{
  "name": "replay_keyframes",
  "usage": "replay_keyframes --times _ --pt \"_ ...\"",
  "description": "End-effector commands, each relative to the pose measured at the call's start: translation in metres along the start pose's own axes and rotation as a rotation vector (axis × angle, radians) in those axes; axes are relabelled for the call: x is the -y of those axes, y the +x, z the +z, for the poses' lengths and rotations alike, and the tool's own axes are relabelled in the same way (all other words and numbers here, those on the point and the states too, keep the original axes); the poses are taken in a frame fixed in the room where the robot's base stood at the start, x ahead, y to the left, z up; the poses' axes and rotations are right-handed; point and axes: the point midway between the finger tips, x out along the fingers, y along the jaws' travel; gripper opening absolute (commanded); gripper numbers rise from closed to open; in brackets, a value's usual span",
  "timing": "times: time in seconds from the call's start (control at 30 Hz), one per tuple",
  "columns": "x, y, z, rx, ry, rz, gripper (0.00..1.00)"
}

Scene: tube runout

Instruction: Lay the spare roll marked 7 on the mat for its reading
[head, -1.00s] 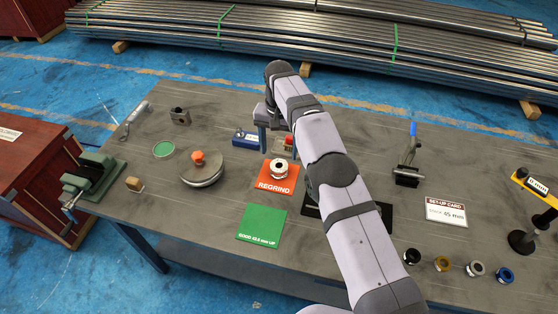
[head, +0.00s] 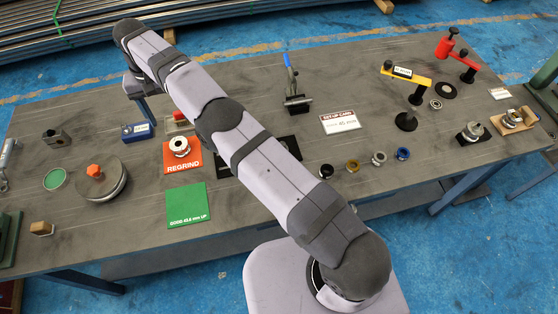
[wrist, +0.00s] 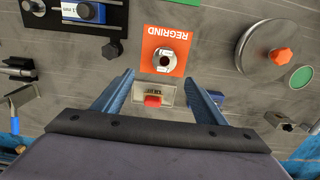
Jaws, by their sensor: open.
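No number 7 is legible on any roll. A silver roll (head: 180,146) sits on the red REGRIND mat (head: 170,167); it also shows in the wrist view (wrist: 164,60). Several small rolls stand in a row to the right of my arm: black (head: 326,171), gold (head: 352,165), silver (head: 379,158) and blue (head: 403,153). A green GOOD mat (head: 187,204) lies in front of the red one. A black mat (head: 290,146) is partly hidden behind my arm. My gripper (wrist: 160,79) is open and empty, above the table near the REGRIND mat's back edge.
A round plate with a red knob (head: 100,182) stands left.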

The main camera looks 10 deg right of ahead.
Motion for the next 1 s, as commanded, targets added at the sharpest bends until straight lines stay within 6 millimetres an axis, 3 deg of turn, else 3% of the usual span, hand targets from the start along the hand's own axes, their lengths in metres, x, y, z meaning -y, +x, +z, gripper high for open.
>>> replay_keyframes --times 0.23,0.47,0.77,1.0 --pt "-0.052 -0.023 -0.007 -0.001 0.005 0.0 0.65" --pt "-0.118 -0.04 0.011 -0.004 0.005 -0.001 0.65" --pt "-0.202 -0.046 0.075 -0.005 0.004 0.0 0.65" --pt "-0.257 -0.035 0.155 -0.005 0.004 0.0 0.65"
